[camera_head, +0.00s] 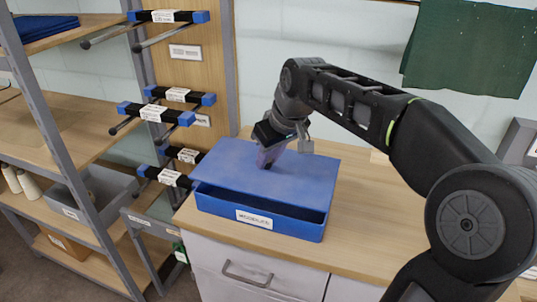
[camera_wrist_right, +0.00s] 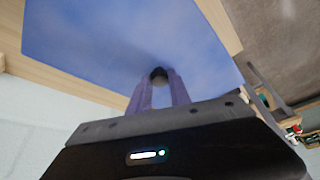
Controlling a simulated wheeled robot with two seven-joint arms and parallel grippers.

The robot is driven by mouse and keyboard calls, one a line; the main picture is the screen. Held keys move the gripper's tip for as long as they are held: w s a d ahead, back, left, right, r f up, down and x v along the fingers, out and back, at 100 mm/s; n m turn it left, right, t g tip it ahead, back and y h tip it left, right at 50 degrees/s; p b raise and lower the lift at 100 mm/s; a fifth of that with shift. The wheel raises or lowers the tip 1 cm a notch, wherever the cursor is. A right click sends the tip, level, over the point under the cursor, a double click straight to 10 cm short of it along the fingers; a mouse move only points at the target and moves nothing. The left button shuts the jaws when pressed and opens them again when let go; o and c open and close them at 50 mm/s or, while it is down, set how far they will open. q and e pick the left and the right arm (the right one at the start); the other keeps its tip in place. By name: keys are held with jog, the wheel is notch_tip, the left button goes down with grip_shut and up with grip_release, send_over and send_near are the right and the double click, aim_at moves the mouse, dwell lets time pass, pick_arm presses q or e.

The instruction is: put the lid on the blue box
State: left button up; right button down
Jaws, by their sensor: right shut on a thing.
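The blue box (camera_head: 258,213) stands on the wooden counter, with a white label on its front. The flat blue lid (camera_head: 305,174) lies over the top of the box, shifted to the left and back. A dark gap shows between lid and box at the front right. My right gripper (camera_head: 267,163) is above the lid, shut on its dark knob. The knob (camera_wrist_right: 158,75) shows between the purple fingers in the right wrist view, with the lid (camera_wrist_right: 110,35) beyond. The box is hidden under the lid in the wrist view. My left gripper is not in view.
The wooden counter (camera_head: 365,215) is clear to the right of the box. A metal shelf (camera_head: 80,150) with a grey bin (camera_head: 100,195) stands at left. Racks with blue-ended bars (camera_head: 165,112) stick out near the box's left. A green cloth (camera_head: 470,50) hangs on the wall.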

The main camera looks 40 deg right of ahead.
aim_at(270, 166)
jog(key=shift+f+b, duration=0.95)
jog(key=shift+f, duration=0.6)
jog(key=shift+f, duration=0.4)
dwell(0.8)
dwell(0.3)
jog(key=c, duration=0.6)
grip_release()
jog(key=shift+c, duration=0.2)
jog(key=shift+r+p, duration=2.65)
jog(key=shift+r, duration=0.85)
